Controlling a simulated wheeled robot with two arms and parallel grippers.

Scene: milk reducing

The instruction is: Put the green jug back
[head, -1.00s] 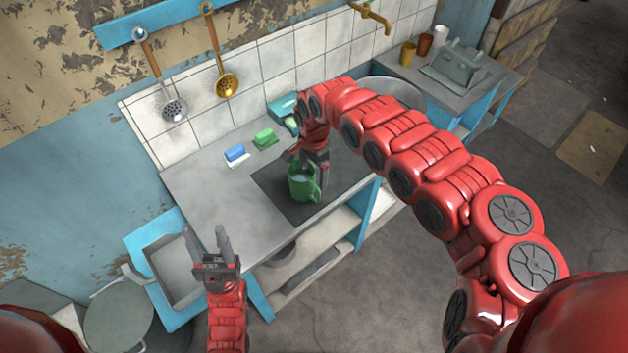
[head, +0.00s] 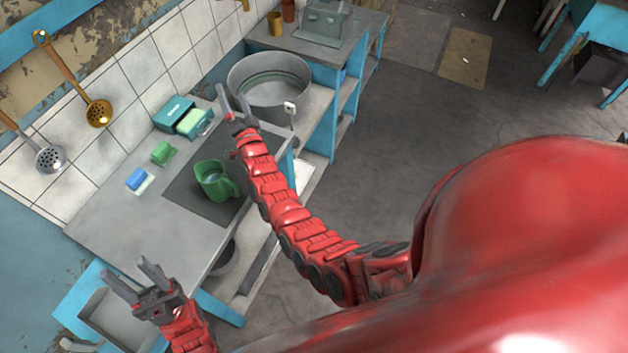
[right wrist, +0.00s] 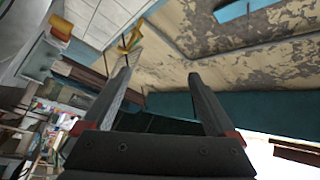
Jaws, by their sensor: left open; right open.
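The green jug (head: 212,178) stands upright on the dark mat (head: 190,203) on the grey counter, its handle toward the right. Something pale shows inside it. My right gripper (head: 233,101) is open and empty, raised to the right of and beyond the jug, in front of the round metal basin. Its two fingers (right wrist: 165,95) also show spread with nothing between them in the right wrist view. My left gripper (head: 136,280) is open and empty at the lower left, near the counter's front left corner and the small sink. Neither gripper touches the jug.
A blue sponge (head: 136,178), a green sponge (head: 163,153) and a teal box (head: 175,113) stand along the wall side of the counter. A round metal basin (head: 270,85) is beyond.

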